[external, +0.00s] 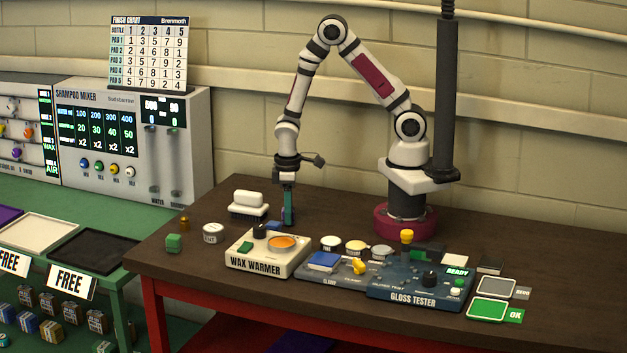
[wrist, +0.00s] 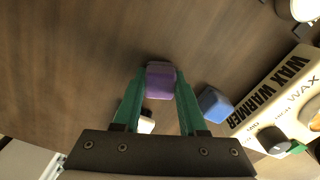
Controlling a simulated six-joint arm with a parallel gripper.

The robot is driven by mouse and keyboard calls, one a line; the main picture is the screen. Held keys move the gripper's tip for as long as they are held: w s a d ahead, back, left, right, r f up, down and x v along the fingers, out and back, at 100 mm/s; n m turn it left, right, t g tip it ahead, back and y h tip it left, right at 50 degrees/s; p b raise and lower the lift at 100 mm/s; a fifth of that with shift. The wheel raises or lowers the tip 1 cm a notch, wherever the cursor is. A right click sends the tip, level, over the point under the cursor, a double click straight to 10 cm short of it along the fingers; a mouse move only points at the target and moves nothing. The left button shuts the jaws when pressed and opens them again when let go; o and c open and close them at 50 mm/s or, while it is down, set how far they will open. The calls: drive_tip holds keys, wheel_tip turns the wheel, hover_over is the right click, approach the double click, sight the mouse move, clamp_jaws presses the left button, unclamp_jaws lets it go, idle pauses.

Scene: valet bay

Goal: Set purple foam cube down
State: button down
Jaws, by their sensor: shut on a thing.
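The purple foam cube (wrist: 160,82) sits between the green fingertips of my gripper (wrist: 160,90) in the wrist view, and the fingers are shut on it. In the external view my gripper (external: 288,220) points straight down, low over the dark table behind the wax warmer. The cube cannot be made out there, and I cannot tell whether it touches the table. Bare wood shows beyond the cube in the wrist view.
A blue cube (wrist: 213,103) lies close beside my gripper, next to the wax warmer (external: 265,254). A white-topped brush (external: 248,203) stands to the left. Table behind is clear.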

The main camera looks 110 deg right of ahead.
drive_tip(key=shift+c, duration=2.3)
unclamp_jaws()
drive_tip(key=shift+f, duration=0.1)
wheel_tip(320, 180, up, 13)
drive_tip(key=s+a+r+y, duration=0.1)
drive_tip(key=s+a+r, duration=0.3)
drive_tip(key=s+a, duration=0.3)
drive_tip(key=s+a+r+m, duration=0.1)
drive_tip(key=s+a+r, duration=0.3)
drive_tip(key=s+a, duration=0.3)
drive_tip(key=a, duration=0.4)
drive_tip(key=shift+s+r+y, duration=0.15)
drive_tip(key=shift+y, duration=0.25)
